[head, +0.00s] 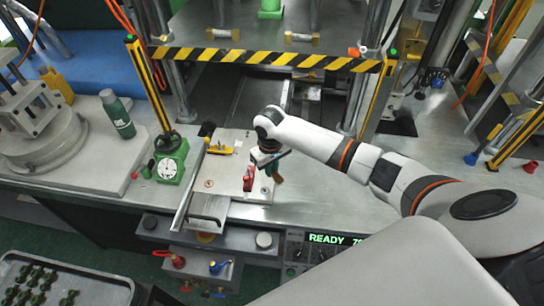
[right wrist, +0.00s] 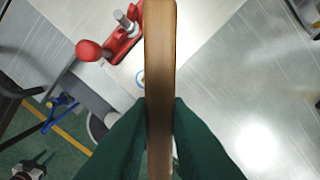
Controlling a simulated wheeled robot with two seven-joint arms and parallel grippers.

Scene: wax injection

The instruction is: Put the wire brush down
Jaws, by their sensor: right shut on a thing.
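My right gripper (head: 276,174) is over the right edge of the pale plate on the metal bench. In the right wrist view its green fingers (right wrist: 160,120) are shut on the wooden handle of the wire brush (right wrist: 160,55). The handle runs up the middle of that view; no bristles can be made out. In the head view the brush is too small and hidden to make out clearly. I cannot tell whether it touches the bench. My left gripper is in neither view.
The pale plate (head: 229,190) carries a red clamp (head: 249,179), also in the right wrist view (right wrist: 118,42), and a yellow piece (head: 220,149). Bare bench (head: 315,185) lies right of the plate. A striped bar (head: 270,58) crosses behind.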

